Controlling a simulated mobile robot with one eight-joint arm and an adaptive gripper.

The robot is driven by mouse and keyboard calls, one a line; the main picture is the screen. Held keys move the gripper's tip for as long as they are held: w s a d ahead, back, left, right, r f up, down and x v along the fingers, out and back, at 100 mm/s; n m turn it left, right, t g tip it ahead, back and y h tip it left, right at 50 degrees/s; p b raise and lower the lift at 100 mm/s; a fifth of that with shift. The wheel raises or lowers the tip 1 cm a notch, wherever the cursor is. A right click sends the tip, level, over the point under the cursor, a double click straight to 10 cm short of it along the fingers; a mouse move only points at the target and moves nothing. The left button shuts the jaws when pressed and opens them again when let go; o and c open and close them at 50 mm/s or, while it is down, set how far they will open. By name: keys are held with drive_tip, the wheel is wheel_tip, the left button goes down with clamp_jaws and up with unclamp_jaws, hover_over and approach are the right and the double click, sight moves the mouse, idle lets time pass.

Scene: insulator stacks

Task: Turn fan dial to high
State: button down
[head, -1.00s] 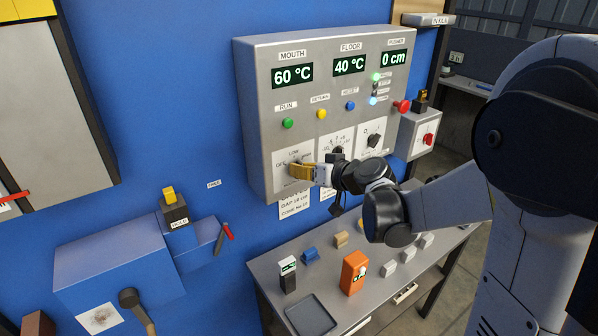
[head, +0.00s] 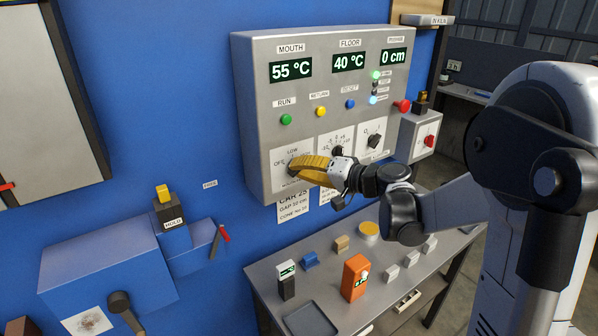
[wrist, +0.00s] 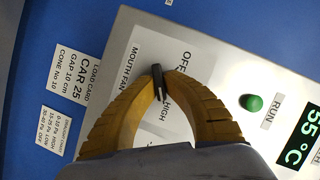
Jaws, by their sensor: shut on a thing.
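The mouth fan dial (wrist: 156,77) is a small black knob on a white plate low on the left of the grey control panel (head: 240,120). My gripper's yellow fingers (wrist: 157,82) are shut on the dial from both sides. In the head view my gripper (head: 294,167) reaches it from the right and mostly covers it. In the wrist view, OFF shows above right of the dial and HIGH just below right, partly beside a finger. The knob's bar runs roughly up and down in that view. I cannot tell its exact setting.
Two other dials (head: 374,140) and a row of coloured buttons (head: 286,119) are on the panel. The mouth display (head: 291,67) reads 55 °C. Below stands a grey table (head: 270,275) with an orange device (head: 355,277) and small blocks. A blue box (head: 110,270) is at left.

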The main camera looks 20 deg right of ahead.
idle(0.4)
drive_tip(key=c, duration=1.5)
unclamp_jaws()
drive_tip(key=v, duration=1.2)
